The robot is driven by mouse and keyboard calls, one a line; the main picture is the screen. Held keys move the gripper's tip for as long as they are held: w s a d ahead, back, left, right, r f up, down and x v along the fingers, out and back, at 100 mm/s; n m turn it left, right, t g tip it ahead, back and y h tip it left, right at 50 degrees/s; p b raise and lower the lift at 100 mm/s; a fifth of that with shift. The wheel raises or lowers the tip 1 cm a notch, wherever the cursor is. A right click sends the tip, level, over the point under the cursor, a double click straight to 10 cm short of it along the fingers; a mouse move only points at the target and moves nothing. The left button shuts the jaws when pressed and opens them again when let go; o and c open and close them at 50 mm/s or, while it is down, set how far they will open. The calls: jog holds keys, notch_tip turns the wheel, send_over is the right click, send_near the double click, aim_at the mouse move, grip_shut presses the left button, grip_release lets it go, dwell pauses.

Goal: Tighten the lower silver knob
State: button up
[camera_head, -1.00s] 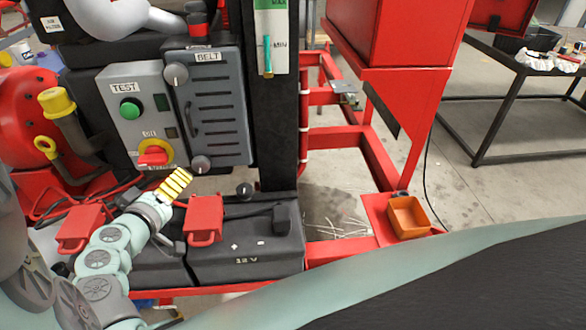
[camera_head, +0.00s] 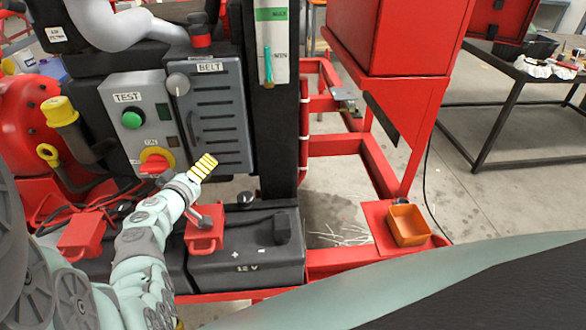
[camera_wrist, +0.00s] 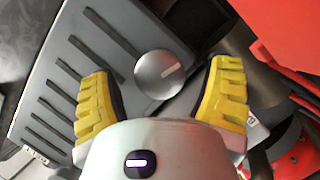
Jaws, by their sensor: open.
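The grey belt cover (camera_head: 225,108) bears an upper silver knob (camera_head: 178,83) near its top left, in plain view in the head view. The lower silver knob (camera_wrist: 157,75) shows in the wrist view as a round disc with a short pale slanted mark. It lies between the two yellow fingers, with a gap on each side. In the head view it is hidden behind my gripper (camera_head: 204,166), which is at the cover's lower edge. My gripper is open and holds nothing.
A panel with a green button (camera_head: 132,119) and a red switch (camera_head: 155,162) on a yellow ring stands left of the cover. A black battery (camera_head: 245,258) with a red clamp (camera_head: 205,232) sits below. An orange tray (camera_head: 408,226) stands on the red frame at right.

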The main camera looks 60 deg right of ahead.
jog(key=shift+d+f, duration=0.1)
jog(key=shift+d, duration=0.3)
